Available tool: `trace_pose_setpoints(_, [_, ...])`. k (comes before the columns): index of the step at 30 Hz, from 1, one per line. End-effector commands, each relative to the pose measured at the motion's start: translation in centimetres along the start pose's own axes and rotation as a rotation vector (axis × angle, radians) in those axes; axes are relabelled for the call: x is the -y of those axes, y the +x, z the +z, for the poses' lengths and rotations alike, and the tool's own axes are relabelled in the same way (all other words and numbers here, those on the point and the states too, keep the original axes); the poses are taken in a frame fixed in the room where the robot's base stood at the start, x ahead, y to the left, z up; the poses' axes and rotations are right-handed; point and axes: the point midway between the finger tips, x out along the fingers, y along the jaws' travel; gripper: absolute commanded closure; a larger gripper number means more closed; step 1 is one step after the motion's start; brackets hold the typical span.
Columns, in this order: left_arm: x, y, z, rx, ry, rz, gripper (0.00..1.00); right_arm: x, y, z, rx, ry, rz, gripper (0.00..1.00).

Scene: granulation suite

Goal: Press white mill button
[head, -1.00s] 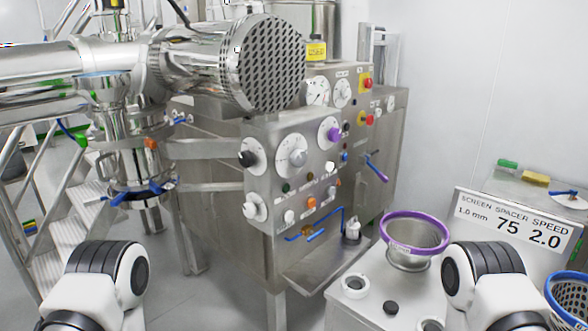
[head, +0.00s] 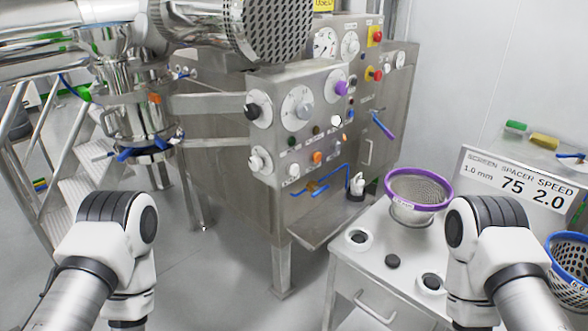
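The mill's steel control panel (head: 275,140) stands in the middle of the head view. A bright white round button (head: 336,120) sits on its right part, below the purple knob (head: 341,88). A dark red button (head: 316,131) and a green button (head: 292,141) are to its left, and an orange button (head: 317,157) is below. White knobs are at the panel's lower left. The panel labels are too small to read. Only links of my two arms show at the lower left and lower right, apart from the panel. Neither gripper is in view.
A steel cabinet (head: 350,270) at front right bears a purple-rimmed sieve (head: 419,205) and small round parts. A perforated drum (head: 270,28) overhangs the panel. Stairs stand at left. The floor before the panel is clear.

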Motion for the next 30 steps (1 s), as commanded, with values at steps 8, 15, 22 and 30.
trace_pose_setpoints(8, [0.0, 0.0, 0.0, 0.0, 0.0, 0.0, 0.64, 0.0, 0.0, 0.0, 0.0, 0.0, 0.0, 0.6])
trace_pose_setpoints(15, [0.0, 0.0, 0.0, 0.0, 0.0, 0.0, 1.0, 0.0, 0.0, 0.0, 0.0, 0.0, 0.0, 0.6])
trace_pose_setpoints(22, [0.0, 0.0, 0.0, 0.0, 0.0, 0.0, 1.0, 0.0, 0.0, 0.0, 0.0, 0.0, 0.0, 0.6])
trace_pose_setpoints(30, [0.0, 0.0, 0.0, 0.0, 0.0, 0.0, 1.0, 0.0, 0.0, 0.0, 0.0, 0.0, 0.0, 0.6])
